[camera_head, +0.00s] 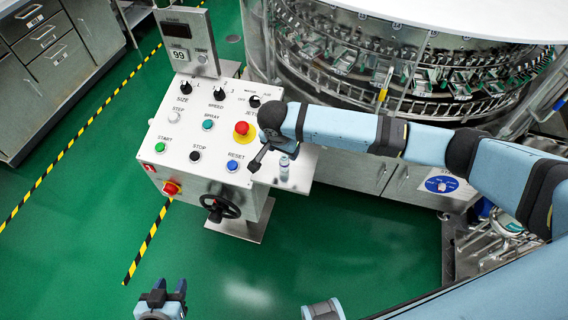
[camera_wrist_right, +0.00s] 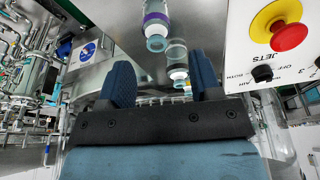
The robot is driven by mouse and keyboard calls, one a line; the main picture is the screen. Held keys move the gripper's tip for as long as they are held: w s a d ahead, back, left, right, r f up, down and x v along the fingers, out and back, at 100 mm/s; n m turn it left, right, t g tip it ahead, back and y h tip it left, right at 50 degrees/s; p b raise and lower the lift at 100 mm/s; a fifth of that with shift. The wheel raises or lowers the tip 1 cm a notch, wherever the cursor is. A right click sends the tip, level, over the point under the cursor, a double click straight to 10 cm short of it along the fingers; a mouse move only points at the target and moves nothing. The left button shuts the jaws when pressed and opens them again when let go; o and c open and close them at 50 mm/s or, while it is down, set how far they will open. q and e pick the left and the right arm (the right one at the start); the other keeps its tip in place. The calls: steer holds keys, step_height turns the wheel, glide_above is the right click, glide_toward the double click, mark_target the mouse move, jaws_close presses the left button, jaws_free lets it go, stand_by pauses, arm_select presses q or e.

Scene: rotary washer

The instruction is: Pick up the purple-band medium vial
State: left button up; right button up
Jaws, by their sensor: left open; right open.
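A clear vial with a purple band (camera_wrist_right: 156,22) shows at the top of the right wrist view. A second, similar vial shape (camera_wrist_right: 178,62) shows below it, between my finger tips; I cannot tell whether it is a reflection. In the head view a small vial (camera_head: 284,168) stands on the metal ledge beside the control panel. My right gripper (camera_head: 270,154) is open and empty, close by the vial and partly hiding that spot; its fingers also show in the right wrist view (camera_wrist_right: 164,76). My left gripper (camera_head: 170,287) is open and empty at the bottom of the head view, far from the vial.
The control panel (camera_head: 188,134) with buttons, a red emergency knob (camera_head: 241,128) and a handwheel (camera_head: 220,208) stands left of the ledge (camera_head: 301,172). The rotary washer (camera_head: 400,62) is behind. Cabinets (camera_head: 55,60) stand at the far left. Green floor (camera_head: 90,230) is open in front.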

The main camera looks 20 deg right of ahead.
mark_target(284, 157)
steer(key=x, duration=0.4)
steer(key=shift+s+a+f, duration=0.25)
steer(key=shift+s+f, duration=0.1)
steer(key=shift+f, duration=0.1)
steer(key=shift+w+d+f, duration=0.1)
steer(key=shift+f, duration=0.45)
steer(key=c, duration=0.9)
